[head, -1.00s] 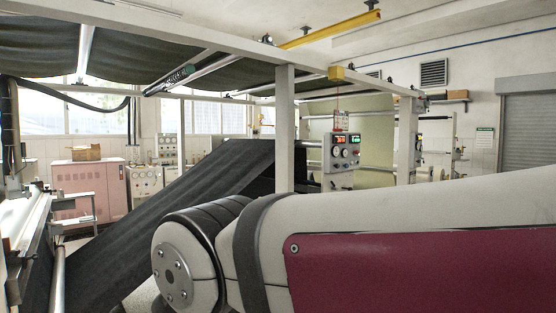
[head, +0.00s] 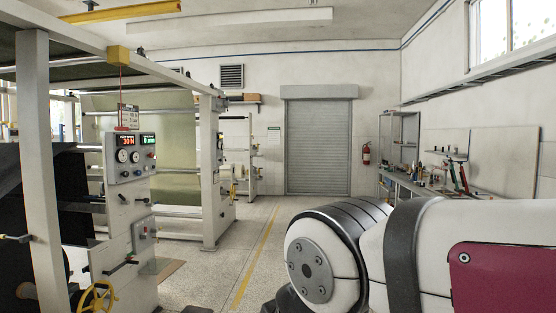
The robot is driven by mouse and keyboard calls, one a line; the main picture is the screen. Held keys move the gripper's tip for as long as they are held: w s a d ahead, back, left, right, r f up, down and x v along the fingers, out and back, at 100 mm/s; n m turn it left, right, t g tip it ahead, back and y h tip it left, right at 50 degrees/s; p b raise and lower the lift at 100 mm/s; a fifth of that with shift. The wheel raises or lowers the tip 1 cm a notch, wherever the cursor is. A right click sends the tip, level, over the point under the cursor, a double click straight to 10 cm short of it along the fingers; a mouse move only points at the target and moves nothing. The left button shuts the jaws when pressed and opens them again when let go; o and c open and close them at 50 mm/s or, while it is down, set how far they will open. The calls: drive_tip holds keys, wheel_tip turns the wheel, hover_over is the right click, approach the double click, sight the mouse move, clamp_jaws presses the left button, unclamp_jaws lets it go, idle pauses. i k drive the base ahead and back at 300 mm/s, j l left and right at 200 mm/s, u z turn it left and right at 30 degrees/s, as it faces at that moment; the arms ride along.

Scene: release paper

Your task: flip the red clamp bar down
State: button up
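I cannot make out a red clamp bar in this view. The coating machine stands at the left, with a white upright control cabinet (head: 130,222) carrying gauges and lit red and green displays. Small levers and a yellow handwheel (head: 96,298) sit on its lower part. My gripper is not in view; only my own white and maroon arm link fills the lower right and hides the floor and part of the bench behind it.
An aisle with a yellow floor line (head: 258,253) runs clear towards a grey roller shutter (head: 318,148). A workbench (head: 408,184) with small tools lines the right wall. A fire extinguisher (head: 366,154) hangs on the far wall. A machine post (head: 42,170) stands at the left.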

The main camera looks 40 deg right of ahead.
sight(461, 173)
drive_tip(key=l+z, duration=0.1)
drive_tip(key=z, duration=2.15)
drive_tip(key=i+u, duration=0.2)
drive_tip(key=i, duration=5.45)
drive_tip(key=i+j+z, duration=0.1)
drive_tip(key=i+z, duration=0.15)
drive_tip(key=i, duration=0.2)
drive_tip(key=i+j+z, duration=0.2)
drive_tip(key=i, duration=0.25)
drive_tip(key=i+j+z, duration=0.25)
drive_tip(key=i, duration=0.2)
drive_tip(key=i+j+z, duration=0.2)
drive_tip(key=i, duration=0.2)
